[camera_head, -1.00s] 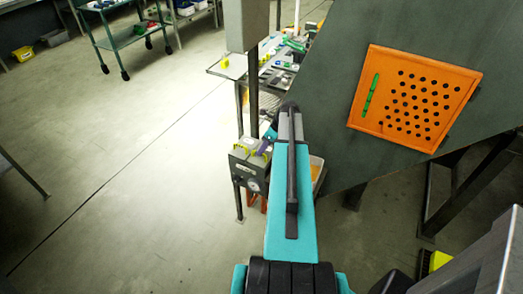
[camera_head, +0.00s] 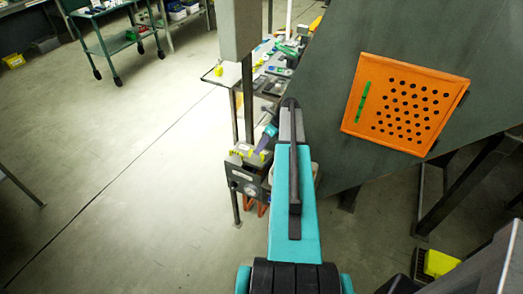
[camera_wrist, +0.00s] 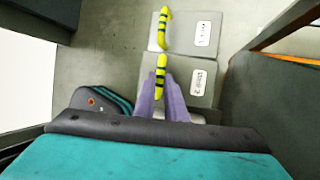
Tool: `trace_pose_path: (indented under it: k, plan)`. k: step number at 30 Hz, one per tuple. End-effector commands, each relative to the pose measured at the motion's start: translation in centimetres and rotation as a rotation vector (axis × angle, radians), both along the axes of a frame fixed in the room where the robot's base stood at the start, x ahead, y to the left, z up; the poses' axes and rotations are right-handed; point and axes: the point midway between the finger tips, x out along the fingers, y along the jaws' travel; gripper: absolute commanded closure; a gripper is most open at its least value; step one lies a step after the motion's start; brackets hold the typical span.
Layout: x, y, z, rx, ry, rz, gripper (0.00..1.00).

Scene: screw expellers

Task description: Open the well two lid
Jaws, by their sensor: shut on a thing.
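In the wrist view, the well two lid (camera_wrist: 200,84) is a grey plate with a white label and a yellow-and-black striped handle (camera_wrist: 161,76). My gripper (camera_wrist: 163,88) has its purple fingers shut on that handle. The well one lid (camera_wrist: 184,31), with a similar striped handle, lies beyond it at the top. In the head view, the dark box (camera_head: 243,181) with a round dial stands below the lids, and my gripper (camera_head: 267,143) reaches it from the right. My arm partly hides the box, and how far the lid is raised is hard to tell.
A large dark sloping panel (camera_head: 450,60) with an orange perforated plate (camera_head: 402,103) stands close on the right of my arm. A grey post (camera_head: 240,30) rises just behind the box. A cluttered bench (camera_head: 275,75) is beyond. The floor at left is open.

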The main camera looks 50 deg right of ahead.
Motion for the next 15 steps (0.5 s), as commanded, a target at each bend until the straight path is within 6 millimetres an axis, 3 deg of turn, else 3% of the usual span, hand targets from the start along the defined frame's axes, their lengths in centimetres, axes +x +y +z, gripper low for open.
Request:
trace_pose_path:
  k: [15]
  plan:
    - [2.3, -4.9, 1.9, -0.017, 0.0, 0.007, 1.0]
